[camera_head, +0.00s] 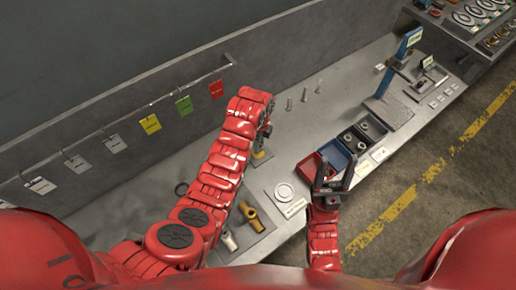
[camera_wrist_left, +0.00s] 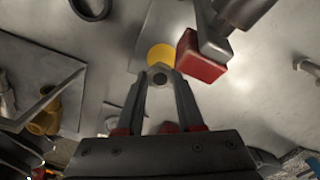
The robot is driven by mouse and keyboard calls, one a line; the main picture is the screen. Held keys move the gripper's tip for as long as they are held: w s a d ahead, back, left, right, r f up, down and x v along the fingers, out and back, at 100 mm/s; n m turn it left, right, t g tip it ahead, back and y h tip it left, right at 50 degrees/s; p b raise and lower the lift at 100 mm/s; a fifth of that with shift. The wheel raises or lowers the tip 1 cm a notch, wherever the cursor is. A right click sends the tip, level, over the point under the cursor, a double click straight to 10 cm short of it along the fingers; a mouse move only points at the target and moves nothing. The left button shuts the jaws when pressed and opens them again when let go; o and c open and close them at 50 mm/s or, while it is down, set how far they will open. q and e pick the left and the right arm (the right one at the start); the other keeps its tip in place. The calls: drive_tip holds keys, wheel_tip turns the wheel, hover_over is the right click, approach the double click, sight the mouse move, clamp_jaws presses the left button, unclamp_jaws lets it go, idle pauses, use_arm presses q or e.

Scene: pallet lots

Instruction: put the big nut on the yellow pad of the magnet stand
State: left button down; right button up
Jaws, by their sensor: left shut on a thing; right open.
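My left gripper (camera_wrist_left: 160,82) is shut on the big nut (camera_wrist_left: 159,75), a grey hexagonal ring held between the fingertips in the left wrist view. The round yellow pad (camera_wrist_left: 160,54) is just beyond the nut, which overlaps its near edge in that view; I cannot tell whether they touch. A red block (camera_wrist_left: 200,58) with a grey metal arm, apparently part of the magnet stand, is right beside the pad. In the head view my left gripper (camera_head: 265,130) is above the yellow pad (camera_head: 261,155), and the nut is hidden. My right gripper (camera_head: 331,181) is open and empty.
A red bin (camera_head: 307,169), a blue bin (camera_head: 335,154) and dark bins holding parts sit right of the left arm. Brass and pale fittings (camera_head: 252,214) lie on a grey plate nearby. Several bolts (camera_head: 304,94) stand farther back. Coloured tags hang along the wall rail.

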use_arm(q)
drive_tip(key=shift+w+a, duration=0.15)
drive_tip(key=shift+w, duration=0.05)
wheel_tip(320, 180, down, 2)
drive_tip(key=shift+f+p, duration=0.1)
drive_tip(key=shift+p, duration=1)
drive_tip(key=shift+w+f, duration=0.1)
drive_tip(key=shift+f, duration=0.55)
drive_tip(key=shift+f, duration=0.2)
drive_tip(key=c, duration=0.5)
unclamp_jaws()
drive_tip(key=shift+c, duration=0.2)
drive_tip(key=shift+r, duration=0.1)
